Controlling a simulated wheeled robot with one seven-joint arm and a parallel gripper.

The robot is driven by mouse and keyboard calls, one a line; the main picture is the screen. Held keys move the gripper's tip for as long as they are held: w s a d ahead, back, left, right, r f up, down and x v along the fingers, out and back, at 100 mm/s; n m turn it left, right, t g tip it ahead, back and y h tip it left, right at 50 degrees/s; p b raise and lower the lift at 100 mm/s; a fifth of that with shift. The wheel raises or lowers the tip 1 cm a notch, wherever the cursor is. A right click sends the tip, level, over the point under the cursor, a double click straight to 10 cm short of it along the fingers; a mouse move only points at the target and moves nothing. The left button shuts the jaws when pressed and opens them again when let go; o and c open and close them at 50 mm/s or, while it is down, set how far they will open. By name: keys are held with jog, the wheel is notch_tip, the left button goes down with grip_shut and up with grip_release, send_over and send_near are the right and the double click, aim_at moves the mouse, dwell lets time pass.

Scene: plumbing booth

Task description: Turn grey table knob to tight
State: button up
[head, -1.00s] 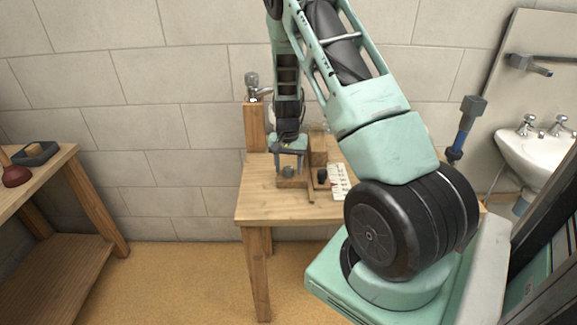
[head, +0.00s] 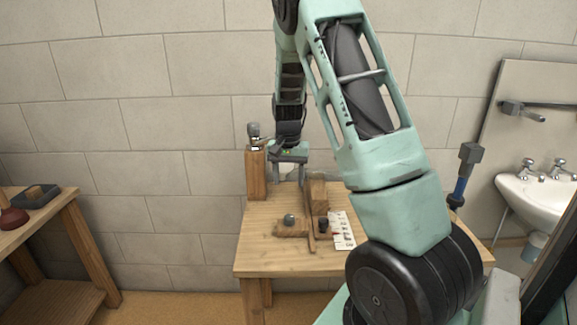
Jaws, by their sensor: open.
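The grey knob (head: 289,219) sits on a low wooden block (head: 290,230) on the wooden table (head: 262,258). It looks small and round; its turn position cannot be read from here. My gripper (head: 288,177) is open and empty, pointing down above the back of the table. It is behind and above the grey knob in the picture, apart from it. The knob is in clear view.
A black knob (head: 323,226) and a white marked card (head: 342,230) lie right of the grey knob. A taller wooden block (head: 318,195) stands behind them. A wooden post with a metal tap (head: 254,135) rises at the back left. The table's front left is clear.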

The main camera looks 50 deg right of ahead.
jog(key=shift+r, duration=2.1)
jog(key=s+a+r+n+y, duration=0.2)
jog(key=a+n, duration=0.7)
jog(key=a, duration=2)
jog(key=s+a+n, duration=0.5)
jog(key=s+a, duration=0.2)
jog(key=s, duration=0.3)
jog(key=s+a+n+h, duration=0.1)
jog(key=s+a+n, duration=0.4)
jog(key=s+a, duration=0.3)
jog(key=s, duration=0.3)
jog(key=shift+n, duration=0.3)
jog(key=shift+r, duration=0.1)
